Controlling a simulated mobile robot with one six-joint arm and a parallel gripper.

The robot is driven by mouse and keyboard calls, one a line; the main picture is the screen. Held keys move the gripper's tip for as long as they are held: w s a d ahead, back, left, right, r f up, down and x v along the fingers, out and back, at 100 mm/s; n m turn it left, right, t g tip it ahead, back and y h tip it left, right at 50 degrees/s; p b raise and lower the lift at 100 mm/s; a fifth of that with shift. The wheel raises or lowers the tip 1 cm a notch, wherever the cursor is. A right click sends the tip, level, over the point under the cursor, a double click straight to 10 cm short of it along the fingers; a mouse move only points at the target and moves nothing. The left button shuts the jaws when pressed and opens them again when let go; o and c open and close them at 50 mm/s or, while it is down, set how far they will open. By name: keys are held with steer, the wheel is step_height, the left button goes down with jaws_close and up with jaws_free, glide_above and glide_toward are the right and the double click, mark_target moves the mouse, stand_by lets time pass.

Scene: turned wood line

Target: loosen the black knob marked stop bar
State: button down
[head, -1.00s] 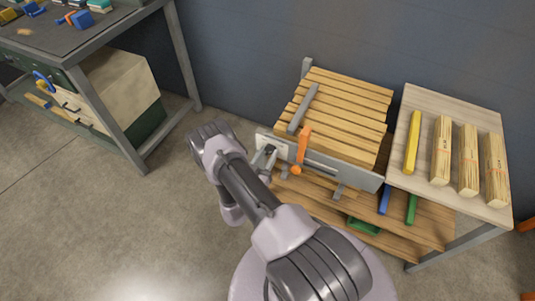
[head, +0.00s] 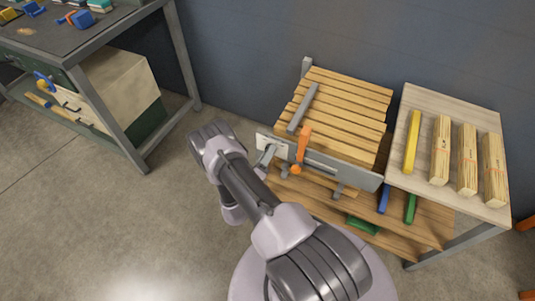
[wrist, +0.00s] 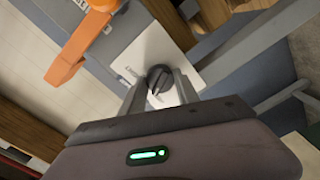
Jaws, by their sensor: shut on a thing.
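The black knob (wrist: 160,78) sits on a white plate (wrist: 140,52) in the wrist view. Small print shows on the plate beside it, too blurred to read surely. My gripper (wrist: 160,92) has one finger on each side of the knob and is shut on it. In the head view my gripper (head: 267,157) is at the white plate (head: 277,148), on the left end of the grey front rail (head: 340,171). The knob cannot be made out there.
An orange lever (head: 303,146) stands close right of the plate; it also shows in the wrist view (wrist: 84,43). Wooden slats (head: 345,100) lie behind the rail. A side table (head: 430,102) with a yellow bar and wood bundles stands right. Floor is open at left.

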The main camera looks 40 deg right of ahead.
steer(key=shift+s+f+n, duration=0.1)
steer(key=shift+n, duration=2)
steer(key=c, duration=0.9)
jaws_free()
steer(key=shift+a, duration=0.1)
steer(key=p+v, duration=0.4)
steer(key=v, duration=1.3)
steer(key=shift+s+a, duration=0.1)
